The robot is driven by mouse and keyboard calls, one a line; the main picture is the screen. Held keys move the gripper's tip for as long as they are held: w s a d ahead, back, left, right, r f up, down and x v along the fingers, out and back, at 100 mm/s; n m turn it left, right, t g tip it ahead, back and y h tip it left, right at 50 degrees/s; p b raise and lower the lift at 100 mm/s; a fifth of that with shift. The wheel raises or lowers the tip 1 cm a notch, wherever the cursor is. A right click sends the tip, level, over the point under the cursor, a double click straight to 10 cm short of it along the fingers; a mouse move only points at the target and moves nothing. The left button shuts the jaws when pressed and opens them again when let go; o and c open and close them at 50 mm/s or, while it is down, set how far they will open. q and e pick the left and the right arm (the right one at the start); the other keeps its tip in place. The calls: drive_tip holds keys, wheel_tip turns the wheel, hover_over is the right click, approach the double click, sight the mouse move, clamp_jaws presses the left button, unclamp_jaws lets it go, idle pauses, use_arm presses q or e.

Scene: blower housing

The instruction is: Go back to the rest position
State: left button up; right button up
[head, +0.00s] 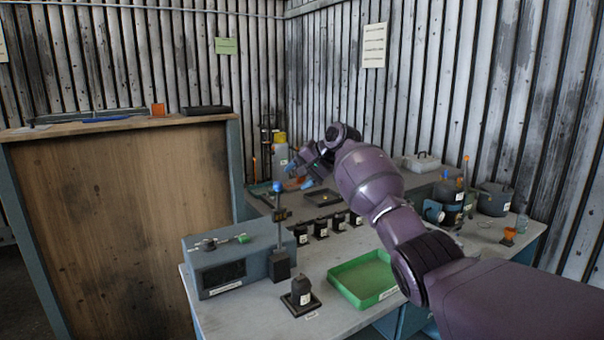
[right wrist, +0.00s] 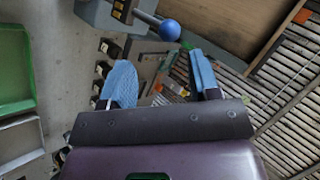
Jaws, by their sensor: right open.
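My right arm reaches in from the lower right of the head view, over the workbench (head: 262,313). My right gripper (head: 299,178) is above the far part of the bench. In the right wrist view its two blue-padded fingers (right wrist: 161,78) stand apart with nothing between them. A blue ball on an upright lever (head: 277,187) stands close to the gripper in the head view. The ball also shows beyond the fingers in the right wrist view (right wrist: 169,30), apart from them. My left gripper is not in view.
A grey-blue box (head: 215,275) carries the lever at its side. A green tray (head: 345,283), a small black part on a dark base (head: 301,296) and several black blocks (head: 321,229) are on the bench. A wooden panel (head: 120,190) stands left; corrugated walls close the back.

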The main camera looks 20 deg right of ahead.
drive_tip(key=shift+s+d+r, duration=0.25)
drive_tip(key=shift+s+r, duration=0.05)
drive_tip(key=shift+s, duration=0.05)
idle(0.3)
wheel_tip(320, 180, up, 8)
drive_tip(key=w+n+t+h, duration=0.2)
drive_tip(key=n+t, duration=0.3)
drive_tip(key=t, duration=0.1)
drive_tip(key=s+a+f+n+t+h, duration=0.1)
drive_tip(key=s+a+f+n+t, duration=0.15)
drive_tip(key=s+f, duration=0.8)
drive_tip(key=s+a+f+n+t+h, duration=0.1)
drive_tip(key=s+f+n, duration=0.2)
drive_tip(key=s+f, duration=0.75)
drive_tip(key=s+d+f+m+g+h, duration=0.2)
drive_tip(key=s+f+g, duration=0.3)
drive_tip(key=s+f, duration=2.5)
drive_tip(key=shift+s+d, duration=0.15)
drive_tip(key=shift+d, duration=0.15)
